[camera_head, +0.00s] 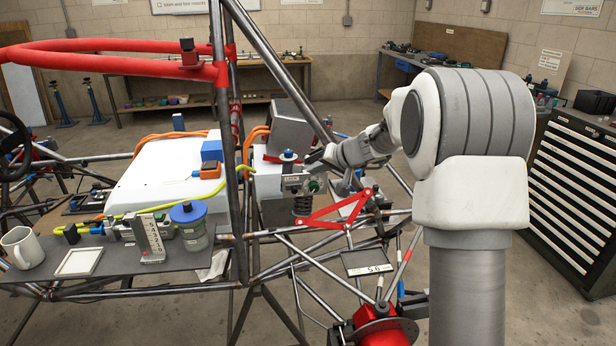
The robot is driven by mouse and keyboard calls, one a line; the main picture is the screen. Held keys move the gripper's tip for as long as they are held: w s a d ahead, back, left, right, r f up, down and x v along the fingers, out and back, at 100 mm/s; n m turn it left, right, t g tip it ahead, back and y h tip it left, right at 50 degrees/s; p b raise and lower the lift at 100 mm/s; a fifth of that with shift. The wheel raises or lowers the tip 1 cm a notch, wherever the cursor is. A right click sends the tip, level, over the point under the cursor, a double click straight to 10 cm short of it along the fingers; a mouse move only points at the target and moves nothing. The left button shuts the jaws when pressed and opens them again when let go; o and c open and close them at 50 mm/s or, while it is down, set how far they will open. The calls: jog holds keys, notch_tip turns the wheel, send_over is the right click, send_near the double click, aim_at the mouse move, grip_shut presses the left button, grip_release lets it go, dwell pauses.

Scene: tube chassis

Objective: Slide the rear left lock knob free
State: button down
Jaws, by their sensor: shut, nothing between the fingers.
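My arm reaches in from the right, and my gripper (312,160) is at the chassis, beside a grey box-shaped unit (289,128). It is small and dark here, with its fingers close together and nothing seen in them. A blue-topped knob (288,155) stands just left of my gripper. A green knob (314,185) sits below it on a pale bracket plate (293,184). I cannot tell which of these is the rear left lock knob, or whether the gripper touches either one.
Steel frame tubes (246,130) rise close to the left of my gripper. A red triangular arm (338,212) lies below it. A dark tray (120,262) at the left holds a mug (22,247) and a blue-lidded jar (190,226). A drawer cabinet (566,196) stands at the right.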

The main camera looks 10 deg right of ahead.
jog(key=v, duration=0.6)
jog(key=shift+s+r, duration=0.15)
jog(key=shift+s, duration=0.15)
jog(key=s+a+r+n+g+p, duration=0.1)
jog(key=s+a+r, duration=0.2)
jog(key=s, duration=0.6)
jog(key=s+a+r+n+g, duration=0.1)
jog(key=s+a+r+g, duration=0.15)
jog(key=s, duration=0.65)
jog(key=s+d+f+h, duration=0.1)
jog(key=s+h, duration=0.1)
jog(key=s, duration=0.8)
jog(key=s+d+f+h+p, duration=0.1)
jog(key=s+d+h, duration=0.1)
jog(key=s, duration=0.8)
jog(key=shift+f+n+h, duration=0.2)
jog(key=shift+n+h, duration=0.2)
jog(key=shift+h, duration=0.2)
